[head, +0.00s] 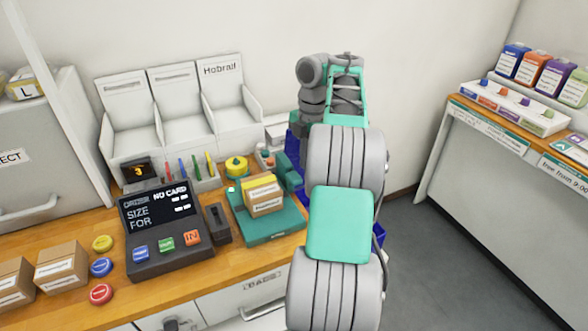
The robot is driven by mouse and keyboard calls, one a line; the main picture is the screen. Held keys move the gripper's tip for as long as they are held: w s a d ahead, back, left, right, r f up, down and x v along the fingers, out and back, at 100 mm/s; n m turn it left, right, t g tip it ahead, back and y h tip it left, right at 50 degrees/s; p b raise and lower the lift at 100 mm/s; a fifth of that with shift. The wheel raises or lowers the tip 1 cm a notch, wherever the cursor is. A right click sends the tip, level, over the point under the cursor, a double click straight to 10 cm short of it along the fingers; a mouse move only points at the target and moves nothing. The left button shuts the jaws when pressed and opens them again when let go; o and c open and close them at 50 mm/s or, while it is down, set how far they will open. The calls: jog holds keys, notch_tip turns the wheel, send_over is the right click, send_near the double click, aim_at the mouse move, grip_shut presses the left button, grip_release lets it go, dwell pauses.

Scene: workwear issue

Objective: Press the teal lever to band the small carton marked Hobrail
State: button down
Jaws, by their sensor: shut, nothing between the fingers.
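A small brown carton (265,198) with a white label sits on the teal bander's base (262,228); its print is too small to read surely. Yellow shows behind the carton. A teal part (289,172), possibly the lever, rises at the bander's right rear. My arm reaches forward over the counter's right end, and its wrist bends down behind the bander. My gripper (300,128) is only partly seen there, shut and empty. Its fingertips are hidden, and I cannot tell whether it touches the lever.
A dark console (165,235) with coloured buttons stands left of the bander. Cartons (62,266) and coloured discs (101,267) lie further left. A white seat-like bin marked Hobrail (222,90) stands behind. Blue surfaces show behind my arm. Open floor (440,260) lies to the right.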

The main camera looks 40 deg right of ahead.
jog(key=r+p, duration=0.2)
jog(key=r, duration=0.1)
jog(key=r+p, duration=0.1)
jog(key=shift+d+r, duration=0.25)
jog(key=shift+r, duration=0.05)
dwell(0.4)
jog(key=w+a+r+m+t, duration=0.15)
jog(key=a+m, duration=0.25)
jog(key=a, duration=0.8)
jog(key=a+r+m, duration=0.2)
jog(key=a+m, duration=0.2)
jog(key=a, duration=0.8)
jog(key=s+a+f+m+t+h, duration=0.1)
jog(key=s+a+f+m+t, duration=0.1)
jog(key=s+a+f+m, duration=0.5)
jog(key=s+a+m, duration=0.3)
jog(key=s, duration=0.2)
jog(key=shift+a+f, duration=0.15)
jog(key=shift+f, duration=0.2)
